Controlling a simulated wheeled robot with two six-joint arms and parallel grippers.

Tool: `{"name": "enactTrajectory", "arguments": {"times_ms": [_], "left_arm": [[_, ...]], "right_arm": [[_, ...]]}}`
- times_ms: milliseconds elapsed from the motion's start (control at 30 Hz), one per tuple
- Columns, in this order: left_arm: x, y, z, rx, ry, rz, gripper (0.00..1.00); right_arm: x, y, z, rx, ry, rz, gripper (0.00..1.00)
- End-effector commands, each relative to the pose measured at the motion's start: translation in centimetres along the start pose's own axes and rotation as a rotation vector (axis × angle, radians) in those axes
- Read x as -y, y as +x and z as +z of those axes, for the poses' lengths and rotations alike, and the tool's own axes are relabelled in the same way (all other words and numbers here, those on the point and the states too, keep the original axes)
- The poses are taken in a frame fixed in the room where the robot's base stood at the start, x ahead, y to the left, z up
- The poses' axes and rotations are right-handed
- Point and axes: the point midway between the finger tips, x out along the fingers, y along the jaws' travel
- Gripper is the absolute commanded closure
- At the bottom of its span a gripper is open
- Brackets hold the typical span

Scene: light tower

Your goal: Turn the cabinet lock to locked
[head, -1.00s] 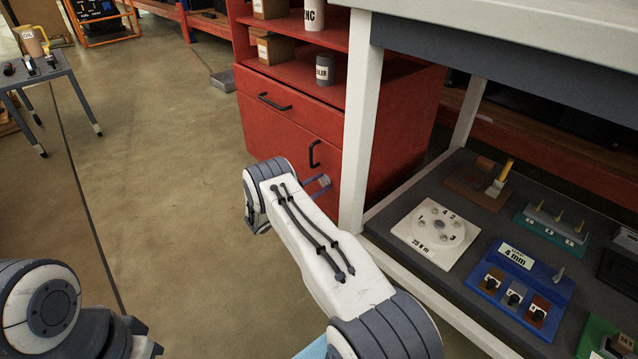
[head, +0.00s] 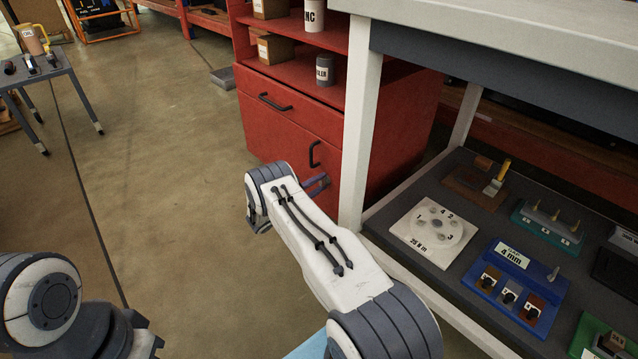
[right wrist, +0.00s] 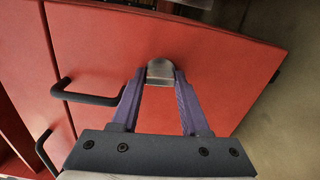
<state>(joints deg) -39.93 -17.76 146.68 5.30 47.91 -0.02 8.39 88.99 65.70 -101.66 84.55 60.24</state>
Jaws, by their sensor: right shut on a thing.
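The red cabinet (head: 282,125) stands beyond the bench leg, with a drawer above a door. In the right wrist view, the silver lock piece (right wrist: 160,68) sits on the red door panel (right wrist: 205,55). My right gripper (right wrist: 160,82) has its two purple fingers closed in on the sides of this piece. In the head view, my right gripper (head: 317,184) is at the door's lower right, partly hidden by my arm, and the lock cannot be made out there. My left arm shows at the lower left, but its fingers are out of the picture.
The door's black handle (head: 313,154) is close above my right gripper; it also shows in the right wrist view (right wrist: 82,94). The white bench leg (head: 359,125) stands just right of the gripper. A dark lower shelf (head: 395,208) holds several fixtures.

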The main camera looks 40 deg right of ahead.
Motion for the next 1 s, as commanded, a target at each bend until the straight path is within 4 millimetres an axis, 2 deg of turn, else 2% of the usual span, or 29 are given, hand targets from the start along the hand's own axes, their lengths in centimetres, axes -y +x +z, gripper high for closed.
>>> {"name": "enactTrajectory", "arguments": {"times_ms": [300, 767, 800, 833, 867, 1000], "left_arm": [[-0.02, -0.24, -0.01, 0.000, 0.000, 0.000, 1.00], [-0.02, -0.24, -0.01, 0.000, 0.000, 0.000, 1.00], [-0.02, -0.24, -0.01, 0.000, 0.000, 0.000, 1.00], [-0.02, -0.24, -0.01, 0.000, 0.000, 0.000, 1.00], [-0.02, -0.24, -0.01, 0.000, 0.000, 0.000, 1.00], [-0.02, -0.25, -0.01, 0.000, 0.000, 0.000, 1.00]], "right_arm": [[0.06, -0.02, -0.02, -0.001, 0.092, -0.001, 1.00], [0.08, -0.02, -0.02, -0.001, 0.104, -0.001, 1.00], [0.08, -0.02, -0.02, -0.001, 0.104, -0.002, 0.44], [0.08, -0.02, -0.02, -0.001, 0.104, -0.002, 0.32], [0.08, -0.02, -0.02, -0.001, 0.104, -0.001, 0.25], [0.05, -0.01, -0.01, -0.001, 0.103, -0.001, 0.25]]}}
